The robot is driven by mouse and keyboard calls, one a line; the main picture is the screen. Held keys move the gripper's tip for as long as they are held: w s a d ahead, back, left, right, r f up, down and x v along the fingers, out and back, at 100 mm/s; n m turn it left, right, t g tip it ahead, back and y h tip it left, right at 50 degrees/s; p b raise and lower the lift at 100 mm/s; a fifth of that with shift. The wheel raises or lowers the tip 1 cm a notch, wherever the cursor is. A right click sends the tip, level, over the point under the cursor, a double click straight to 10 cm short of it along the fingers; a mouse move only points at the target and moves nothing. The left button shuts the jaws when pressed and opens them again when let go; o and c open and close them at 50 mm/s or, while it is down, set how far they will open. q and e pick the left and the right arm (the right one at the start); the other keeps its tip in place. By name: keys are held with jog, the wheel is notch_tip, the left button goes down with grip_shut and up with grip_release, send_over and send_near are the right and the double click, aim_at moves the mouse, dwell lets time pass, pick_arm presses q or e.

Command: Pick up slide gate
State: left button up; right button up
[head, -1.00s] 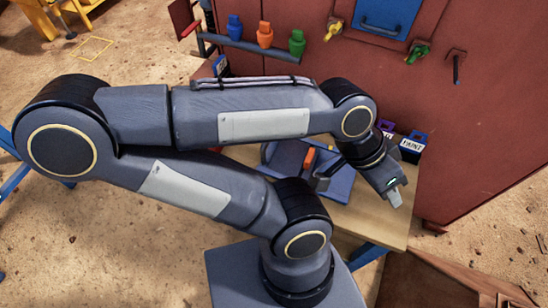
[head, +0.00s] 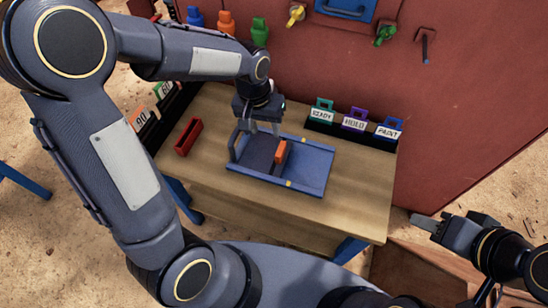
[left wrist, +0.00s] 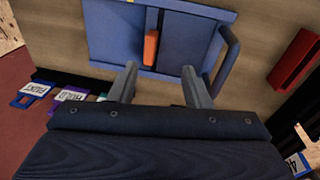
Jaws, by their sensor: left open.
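The slide gate seems to be the dark flat plate (head: 257,151) with an upright orange grip (head: 281,152), lying in a blue tray-like frame (head: 313,174) on the table. The orange grip also shows in the left wrist view (left wrist: 151,47), just beyond my fingertips. My left gripper (head: 256,128) is open and empty above the back left part of the frame. In the left wrist view its two fingers (left wrist: 160,72) are apart, pointing toward the plate, with the grip slightly left of their middle. My right gripper (head: 418,218) is right of the table, its finger gap unclear.
A blue-grey loop handle (left wrist: 228,55) stands close beside one left finger. A red open box (head: 188,137) lies left of the frame. A rack of label holders (head: 353,124) stands along the back right. The table (head: 355,195) is bare at the right front. A red wall (head: 470,110) rises behind.

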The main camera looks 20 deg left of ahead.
pick_arm(q)
jog(key=y, duration=0.1)
send_over(281, 148)
jog(key=shift+m+g, duration=0.4)
jog(key=f, duration=0.7)
jog(key=shift+s+f+b, duration=0.3)
jog(key=shift+f+b, duration=0.05)
jog(key=f, duration=0.7)
jog(key=shift+w+f, duration=0.2)
jog(key=shift+f, duration=0.05)
grip_shut()
jog(key=shift+w+r, duration=0.1)
jog(key=shift+r, duration=0.05)
